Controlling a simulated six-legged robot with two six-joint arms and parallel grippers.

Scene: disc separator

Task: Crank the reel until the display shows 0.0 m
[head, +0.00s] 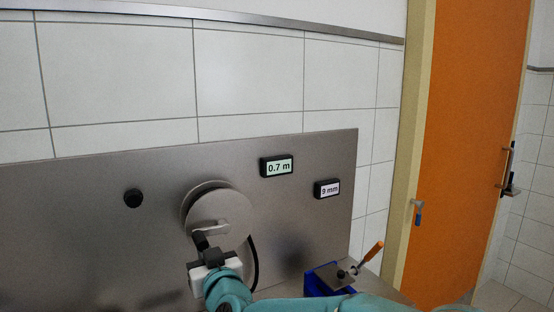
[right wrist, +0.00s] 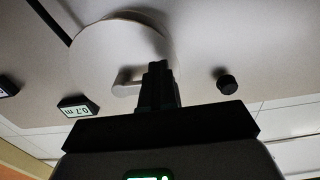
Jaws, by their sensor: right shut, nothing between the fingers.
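A pale grey round reel (head: 205,199) is mounted on the metal panel (head: 80,230), with a crank arm (head: 229,227) across its face. A small display (head: 278,167) up and right of it reads 0.7 m. My right gripper (head: 200,240) is at the lower left of the reel's face, its dark fingers shut. The right wrist view shows the reel (right wrist: 95,55), the crank arm (right wrist: 126,82) and the closed fingers (right wrist: 158,85) right beside it; I cannot tell whether they touch. The display (right wrist: 78,107) appears upside down there. My left gripper is not in view.
A second display (head: 328,189) reads 9 mm. A black knob (head: 133,198) sticks out left of the reel. An orange door (head: 465,130) is further right.

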